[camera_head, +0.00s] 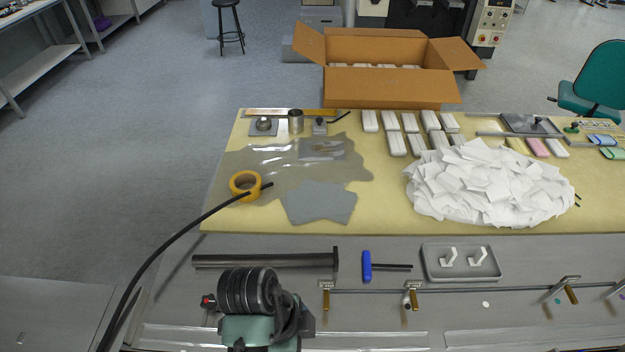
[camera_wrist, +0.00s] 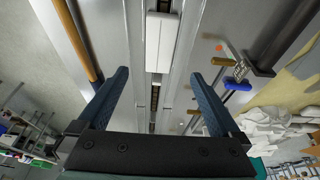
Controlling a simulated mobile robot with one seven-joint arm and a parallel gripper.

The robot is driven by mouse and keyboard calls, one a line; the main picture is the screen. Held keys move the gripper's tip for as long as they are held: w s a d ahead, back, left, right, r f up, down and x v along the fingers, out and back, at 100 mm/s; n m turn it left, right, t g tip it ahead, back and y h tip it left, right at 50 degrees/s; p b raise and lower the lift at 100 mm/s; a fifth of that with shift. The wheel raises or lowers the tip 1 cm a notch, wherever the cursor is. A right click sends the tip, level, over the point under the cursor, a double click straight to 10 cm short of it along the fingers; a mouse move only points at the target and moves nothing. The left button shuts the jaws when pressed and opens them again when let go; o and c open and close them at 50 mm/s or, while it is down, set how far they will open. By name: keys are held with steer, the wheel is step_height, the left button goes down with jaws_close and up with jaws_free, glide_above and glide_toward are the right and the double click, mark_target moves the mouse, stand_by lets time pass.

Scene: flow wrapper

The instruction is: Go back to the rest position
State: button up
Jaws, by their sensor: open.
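My gripper (camera_wrist: 160,74) shows in the wrist view with its two blue fingers spread wide and nothing between them. A white block (camera_wrist: 161,42) lies in a long metal channel (camera_wrist: 182,60) beyond the fingertips, in line with the gap. The fingers look apart from it. In the head view my green and black arm is at the bottom, left of the middle, over the grey machine top; the fingers cannot be made out there.
On the grey ledge are a dark bar (camera_head: 265,260), a blue-handled tool (camera_head: 367,266) and a tray (camera_head: 461,276). A black cable curves at left.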

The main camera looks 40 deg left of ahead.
steer(key=shift+w, duration=0.1)
steer(key=w+a+r+n+t+y, duration=0.1)
steer(key=w+r+n+t+y, duration=0.5)
steer(key=w+r, duration=1.05)
steer(key=w+d+r+t+h, duration=0.1)
steer(key=w+d+r+t, duration=0.15)
steer(key=r, duration=0.35)
steer(key=w+d+r+t, duration=0.1)
steer(key=r+t, duration=0.2)
steer(key=r, duration=0.4)
steer(key=d+r+n+t, duration=0.1)
steer(key=d+r+t, duration=0.35)
steer(key=r, duration=0.75)
steer(key=s+d+r+n+t, duration=0.1)
steer(key=s+d+r+t, duration=0.1)
steer(key=r, duration=0.5)
steer(key=s+d+r+n+t+h, duration=0.1)
steer(key=s+d+r+t, duration=0.2)
steer(key=s+r, duration=0.3)
steer(key=s+d+r+n+t+h+b, duration=0.1)
steer(key=s+r+t, duration=0.3)
steer(key=r, duration=0.4)
steer(key=shift+d+n, duration=0.6)
steer(key=shift+d, duration=0.25)
steer(key=shift+s, duration=0.1)
